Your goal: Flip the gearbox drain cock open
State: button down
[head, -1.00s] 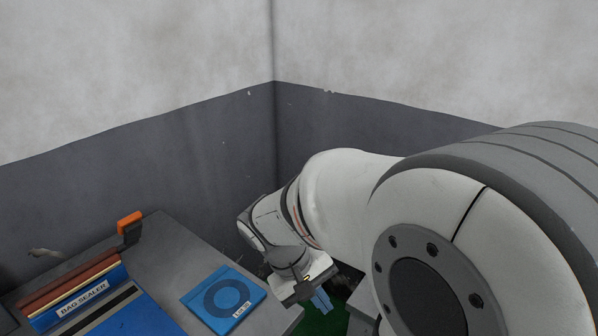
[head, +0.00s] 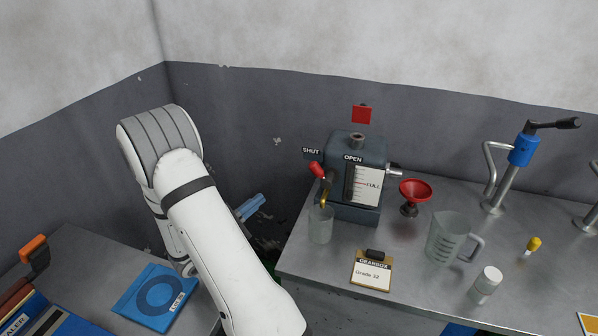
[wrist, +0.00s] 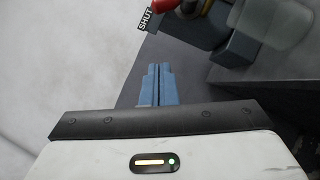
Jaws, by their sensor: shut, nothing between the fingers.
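The gearbox (head: 352,170) is a dark grey block with a sight gauge, standing on the right-hand bench. Its drain cock has a red-tipped lever (head: 316,169) on the left front, tilted up and left toward the SHUT label (head: 311,151). The OPEN label (head: 353,158) is to its right. A brass spout (head: 324,198) points down over a clear beaker (head: 320,228). My gripper (head: 250,206) has blue fingers, shut and empty, left of the lever and apart from it. In the wrist view the fingers (wrist: 158,84) sit below the red lever tip (wrist: 188,6), which is cut by the top edge.
A Gearbox card (head: 372,272) lies before the gearbox. A red funnel (head: 414,192), a measuring jug (head: 448,240), a white bottle (head: 486,284) and a blue pump (head: 522,150) stand to the right. The left bench (head: 85,250) holds a blue pad (head: 155,292). A gap separates the benches.

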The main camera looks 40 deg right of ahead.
aim_at(321, 172)
jog(key=s+p+x, duration=0.1)
jog(key=p+x, duration=0.1)
jog(key=x, duration=0.4)
jog(key=s+r+p+x, duration=0.1)
jog(key=p+x, duration=0.2)
jog(key=x, duration=0.4)
jog(key=shift+s+a, duration=0.3)
